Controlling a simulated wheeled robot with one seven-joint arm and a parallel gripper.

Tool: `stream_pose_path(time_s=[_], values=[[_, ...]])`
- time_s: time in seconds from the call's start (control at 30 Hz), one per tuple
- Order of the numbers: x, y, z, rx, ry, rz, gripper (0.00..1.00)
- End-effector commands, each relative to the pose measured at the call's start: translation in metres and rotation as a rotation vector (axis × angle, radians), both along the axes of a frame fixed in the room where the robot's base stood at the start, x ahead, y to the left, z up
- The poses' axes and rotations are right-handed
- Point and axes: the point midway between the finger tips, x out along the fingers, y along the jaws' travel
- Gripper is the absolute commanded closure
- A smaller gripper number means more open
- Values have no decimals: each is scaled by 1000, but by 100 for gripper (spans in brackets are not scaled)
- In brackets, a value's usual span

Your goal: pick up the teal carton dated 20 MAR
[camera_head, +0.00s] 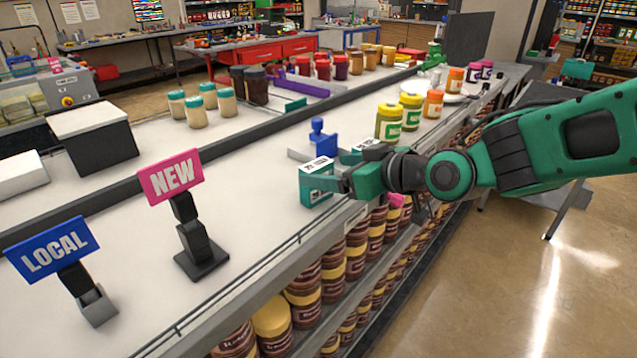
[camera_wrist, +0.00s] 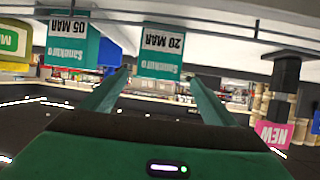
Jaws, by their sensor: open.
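The teal carton dated 20 MAR (camera_wrist: 161,62) appears upside down in the wrist view, centred ahead of my gripper (camera_wrist: 159,77). The fingers are open, one toward each side of it. I cannot tell whether they touch it. In the head view this carton (camera_head: 316,186) stands upright near the counter's front edge, at the tips of my gripper (camera_head: 335,183). A second teal carton, dated 05 MAR (camera_wrist: 72,50), is to the left in the wrist view. In the head view it (camera_head: 364,146) is partly hidden behind my gripper.
A blue object (camera_head: 321,142) stands just behind the cartons. Yellow-green jars (camera_head: 389,124) stand to the right. The pink NEW sign (camera_head: 171,178) and blue LOCAL sign (camera_head: 52,249) stand left on the white counter (camera_head: 255,205). The counter between NEW and the carton is clear.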

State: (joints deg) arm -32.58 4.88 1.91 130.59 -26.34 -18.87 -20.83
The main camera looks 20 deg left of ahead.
Motion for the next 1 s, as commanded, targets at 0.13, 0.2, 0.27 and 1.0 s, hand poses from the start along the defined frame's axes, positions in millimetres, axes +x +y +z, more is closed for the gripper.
stream_pose_path(time_s=[0.13,0.2,0.27,1.0], values=[[9,14,-6,-1,2,2,20],[15,23,-9,0,1,3,20],[19,29,-12,-1,2,1,20],[26,39,-16,0,0,0,64]])
